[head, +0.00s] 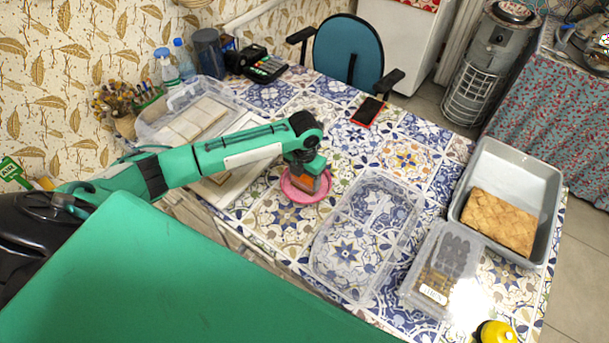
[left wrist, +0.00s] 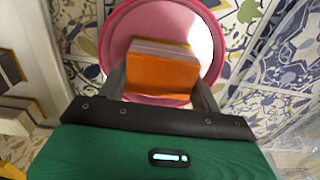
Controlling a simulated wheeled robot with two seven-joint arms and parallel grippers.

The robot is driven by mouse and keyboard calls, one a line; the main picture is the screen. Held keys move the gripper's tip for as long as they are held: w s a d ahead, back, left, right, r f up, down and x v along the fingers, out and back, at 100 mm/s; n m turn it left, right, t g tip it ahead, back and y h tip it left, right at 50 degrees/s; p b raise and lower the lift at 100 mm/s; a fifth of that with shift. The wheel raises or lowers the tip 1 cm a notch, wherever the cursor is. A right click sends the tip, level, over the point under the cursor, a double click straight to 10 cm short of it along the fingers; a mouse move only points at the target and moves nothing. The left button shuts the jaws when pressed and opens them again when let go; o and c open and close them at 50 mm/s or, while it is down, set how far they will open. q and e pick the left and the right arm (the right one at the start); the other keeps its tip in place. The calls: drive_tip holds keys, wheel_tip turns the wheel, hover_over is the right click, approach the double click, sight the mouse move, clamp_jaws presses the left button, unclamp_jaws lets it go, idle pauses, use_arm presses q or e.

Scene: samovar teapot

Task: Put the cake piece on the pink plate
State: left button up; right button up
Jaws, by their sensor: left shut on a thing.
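The pink plate (head: 295,193) lies on the tiled table left of the middle. My left gripper (head: 306,183) is over the plate, pointing down. It is shut on the cake piece (head: 322,183), an orange-brown block. In the left wrist view the cake piece (left wrist: 160,70) sits between the two fingers, with the pink plate (left wrist: 123,30) behind and around it. I cannot tell whether the cake piece touches the plate. My right gripper is not in view.
A clear empty container (head: 366,230) stands right of the plate. A lidded box (head: 440,270) and a grey tray (head: 545,180) with a large cake (head: 500,222) are farther right. A phone (head: 367,112) lies behind. A clear bin (head: 160,118) stands at the left.

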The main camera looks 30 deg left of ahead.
sight(305, 176)
use_arm(q)
drive_tip(key=shift+f, duration=0.1)
drive_tip(key=o, duration=0.8)
drive_tip(key=shift+o, duration=1.1)
wheel_tip(305, 176, up, 12)
drive_tip(key=b, duration=0.2)
drive_tip(key=shift+r, duration=0.2)
